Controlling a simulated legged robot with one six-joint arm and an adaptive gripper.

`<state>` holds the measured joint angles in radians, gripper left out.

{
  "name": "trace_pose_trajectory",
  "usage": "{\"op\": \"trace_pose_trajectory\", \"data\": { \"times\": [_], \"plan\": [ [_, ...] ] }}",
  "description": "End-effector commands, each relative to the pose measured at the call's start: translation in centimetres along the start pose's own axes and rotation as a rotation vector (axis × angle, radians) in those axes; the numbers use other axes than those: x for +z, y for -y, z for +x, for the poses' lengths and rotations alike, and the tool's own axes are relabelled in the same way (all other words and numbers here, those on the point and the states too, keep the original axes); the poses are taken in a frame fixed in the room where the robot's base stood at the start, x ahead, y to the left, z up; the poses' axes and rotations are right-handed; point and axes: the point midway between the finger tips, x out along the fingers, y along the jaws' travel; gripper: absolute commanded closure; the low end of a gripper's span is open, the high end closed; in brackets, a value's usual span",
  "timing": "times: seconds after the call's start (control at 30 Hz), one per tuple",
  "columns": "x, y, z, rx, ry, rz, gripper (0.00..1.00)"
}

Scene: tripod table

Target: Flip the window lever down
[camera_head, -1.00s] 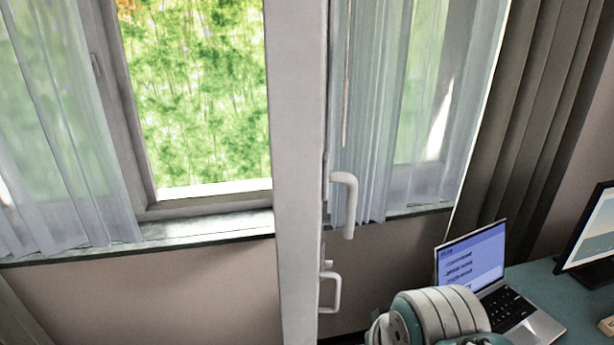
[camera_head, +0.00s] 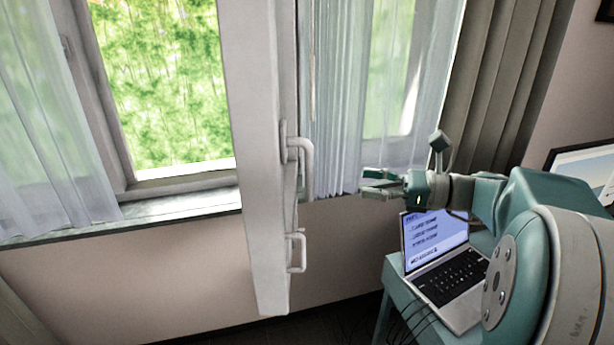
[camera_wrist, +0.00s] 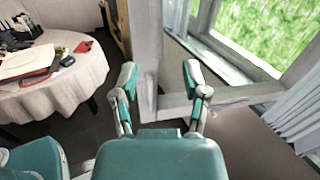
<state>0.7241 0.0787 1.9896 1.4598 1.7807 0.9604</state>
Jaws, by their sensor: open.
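The white window lever (camera_head: 304,158) is on the edge of the opened window sash (camera_head: 262,215). Its grip hangs downward from its mount. A second, smaller white handle (camera_head: 298,252) sits lower on the same edge. My gripper (camera_head: 368,183) is to the right of the lever, apart from it, with its fingers pointing left. In the wrist view my gripper (camera_wrist: 160,82) is open and empty, with the pale sash (camera_wrist: 145,55) upright beyond and between its fingers. I cannot make out the lever in the wrist view.
A laptop (camera_head: 445,265) stands on a teal desk (camera_head: 392,300) below my arm, with a monitor (camera_head: 585,170) at the right. Sheer curtains (camera_head: 340,100) hang behind. A round table with a white cloth (camera_wrist: 60,95) is at the left in the wrist view.

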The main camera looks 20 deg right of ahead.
Motion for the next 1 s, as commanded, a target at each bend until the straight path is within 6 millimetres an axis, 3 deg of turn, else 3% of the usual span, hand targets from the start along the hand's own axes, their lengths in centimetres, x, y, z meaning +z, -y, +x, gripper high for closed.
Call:
{"op": "trace_pose_trajectory", "data": {
  "times": [0.6, 1.0],
  "plan": [
    [-0.1, -0.2, 9.8, 0.006, -0.003, -0.002, 0.42],
    [-0.1, -0.1, 10.8, 0.002, -0.004, -0.003, 0.42]
  ]
}}
